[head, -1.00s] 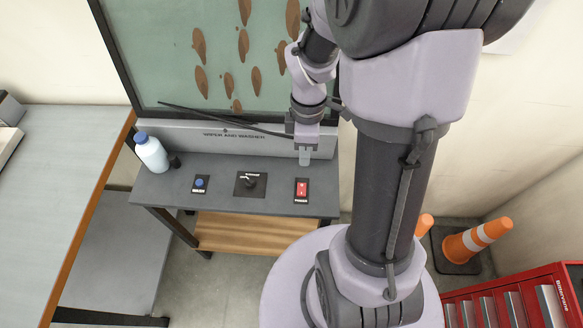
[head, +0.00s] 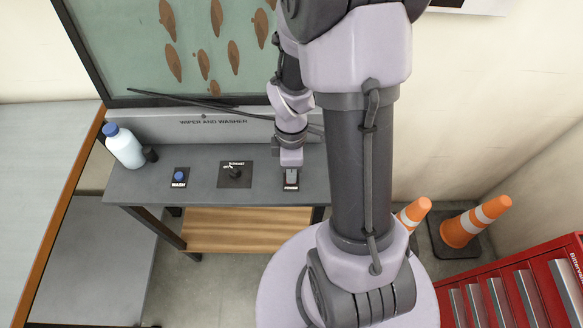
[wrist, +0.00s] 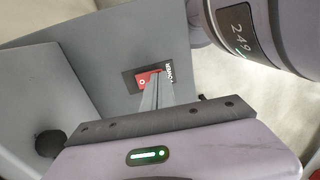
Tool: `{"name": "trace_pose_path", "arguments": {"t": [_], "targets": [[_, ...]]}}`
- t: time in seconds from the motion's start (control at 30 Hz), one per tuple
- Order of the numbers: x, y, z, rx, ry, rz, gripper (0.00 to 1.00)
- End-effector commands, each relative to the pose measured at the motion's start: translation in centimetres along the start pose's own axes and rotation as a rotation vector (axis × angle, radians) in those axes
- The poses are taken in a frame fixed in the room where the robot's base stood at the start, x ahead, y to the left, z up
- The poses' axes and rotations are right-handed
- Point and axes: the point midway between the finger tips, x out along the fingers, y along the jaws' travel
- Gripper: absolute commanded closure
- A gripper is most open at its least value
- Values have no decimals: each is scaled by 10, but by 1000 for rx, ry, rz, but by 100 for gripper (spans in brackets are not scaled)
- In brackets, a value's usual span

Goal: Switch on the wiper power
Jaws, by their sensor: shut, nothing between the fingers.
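The power switch is a red rocker (wrist: 144,79) on a black plate labelled POWER, seen in the wrist view. In the head view my gripper hides most of the switch, and only the plate's label (head: 291,188) shows clearly. My gripper (head: 291,177) is shut and empty, pointing down over the switch. In the wrist view its closed fingers (wrist: 157,80) reach to the rocker and cover part of it. They look touching or very close; I cannot tell which. The rocker end left uncovered carries a white O mark.
Left of the switch on the grey panel (head: 205,193) are a black knob (head: 235,174) and a blue WASH button (head: 179,177). A blue-capped bottle (head: 124,147) stands at the panel's left end. The spotted glass (head: 135,50) and wiper arm (head: 170,99) stand behind.

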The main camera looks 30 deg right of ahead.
Motion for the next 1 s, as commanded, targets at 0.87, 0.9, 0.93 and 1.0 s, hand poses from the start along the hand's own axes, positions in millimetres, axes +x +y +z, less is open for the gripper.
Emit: {"name": "trace_pose_path", "arguments": {"t": [0.87,0.9,0.93,1.0], "targets": [[-2,10,0,-1,0,-1,100],[-3,12,0,0,0,0,100],[-3,13,0,0,0,0,100],[-4,15,0,0,0,-1,100]]}}
